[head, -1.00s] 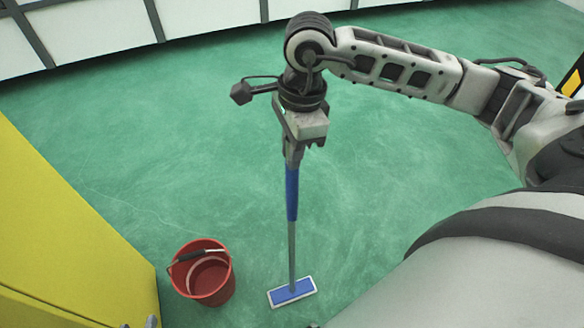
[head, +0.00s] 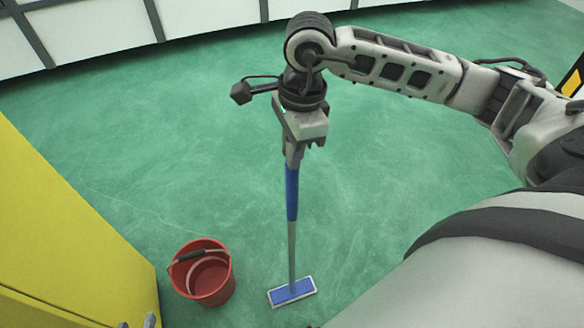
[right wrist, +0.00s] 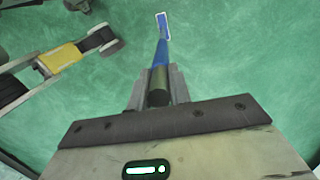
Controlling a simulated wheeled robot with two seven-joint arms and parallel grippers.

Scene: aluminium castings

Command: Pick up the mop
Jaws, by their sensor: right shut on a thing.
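The mop (head: 291,195) has a blue upper handle, a grey lower pole and a flat blue pad with a pale rim. It is nearly upright, its pad (head: 292,292) at floor level; I cannot tell whether it touches the floor. My right gripper (head: 293,152) points down from above and is shut on the top of the handle. In the right wrist view the fingers (right wrist: 158,88) close around the handle, and the blue pole (right wrist: 161,52) runs away to the pad. The fingers partly hide the handle's top. My left gripper is not in view.
A red bucket (head: 205,275) with a dark-gripped handle stands on the floor left of the mop pad, a small gap apart. A yellow cabinet-like body (head: 60,230) fills the lower left. White panels (head: 100,25) line the back. The green floor (head: 400,150) around the mop is otherwise clear.

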